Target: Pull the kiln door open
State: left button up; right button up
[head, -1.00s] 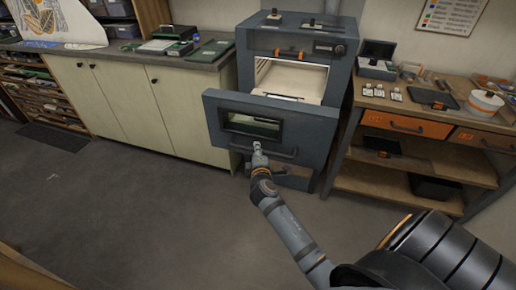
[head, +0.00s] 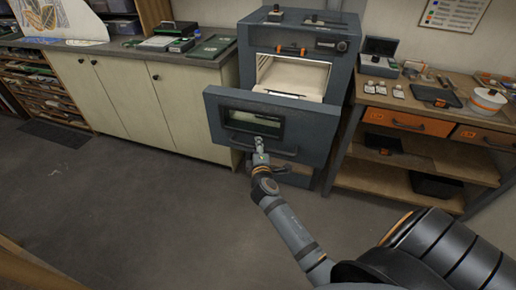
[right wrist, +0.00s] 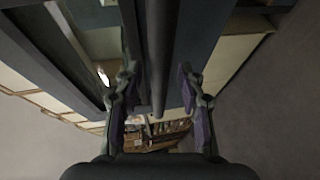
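The kiln (head: 247,50) stands against the wall in the head view. Its grey door (head: 300,118), with a dark window (head: 252,121), is partly open and tilted forward at the top, and the pale interior (head: 292,76) shows above it. A bar handle (head: 288,152) runs across the door's lower front. My right gripper (head: 259,146) is at this handle. In the right wrist view the dark handle bar (right wrist: 158,60) passes between the two spread fingers of the right gripper (right wrist: 160,100), with gaps visible on both sides. My left gripper is out of view.
A cream cabinet (head: 130,100) with a worktop stands left of the kiln. A wooden bench (head: 440,180) with drawers and small items stands close on the right. The grey floor (head: 140,210) in front is clear.

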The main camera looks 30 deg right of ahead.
jog(key=v, duration=0.7)
jog(key=shift+s, duration=0.15)
jog(key=s+a+f+m+g+y, duration=0.15)
jog(key=s+f, duration=0.25)
jog(key=f, duration=0.8)
jog(key=s+a+f+m+g+y, duration=0.1)
jog(key=s+f+g+y, duration=0.2)
jog(key=f, duration=0.8)
jog(key=s+a+f+m+g+y, duration=0.15)
jog(key=s+f, duration=0.35)
jog(key=f, duration=0.7)
jog(key=s+f+m+g, duration=0.2)
jog(key=s+f, duration=0.3)
jog(key=s, duration=0.4)
jog(key=s+d+f+m+g, duration=0.1)
jog(key=s+f, duration=0.4)
jog(key=s, duration=0.5)
jog(key=s+d+f+m+g, duration=0.1)
jog(key=s+f+m+g, duration=0.3)
jog(key=s, duration=0.6)
jog(key=shift+s+f+m, duration=0.25)
jog(key=shift+f+m, duration=0.05)
jog(key=shift+f, duration=0.65)
